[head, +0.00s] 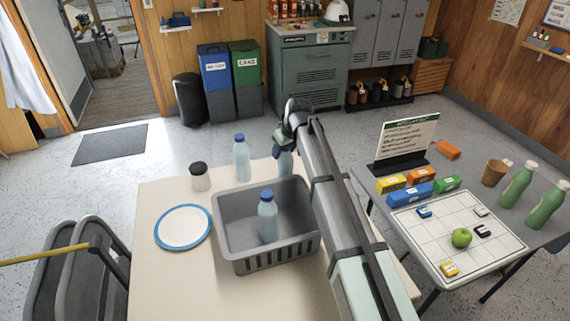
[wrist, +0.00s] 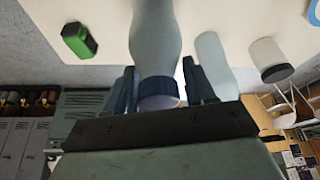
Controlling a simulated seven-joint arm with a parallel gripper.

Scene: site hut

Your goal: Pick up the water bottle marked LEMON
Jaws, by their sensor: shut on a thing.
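My gripper (head: 285,138) is shut on a pale blue bottle (head: 286,163) behind the grey crate. The arm and crate hide part of this bottle in the head view. The wrist view shows the held bottle (wrist: 157,35) between the two dark fingers (wrist: 160,92), gripped near its blue cap. A second blue-capped bottle (head: 241,160) stands on the cream table, left of the held one. A third (head: 268,218) stands inside the crate (head: 290,256). I cannot read LEMON on any bottle, nor tell whether the held one touches the table.
A dark-lidded jar (head: 200,178) and a blue-rimmed plate (head: 183,227) are on the cream table (head: 180,285). A green and black item (wrist: 79,40) lies near the held bottle. The grey table at right holds a sign (head: 408,140), green bottles (head: 517,185) and a grid board (head: 440,225).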

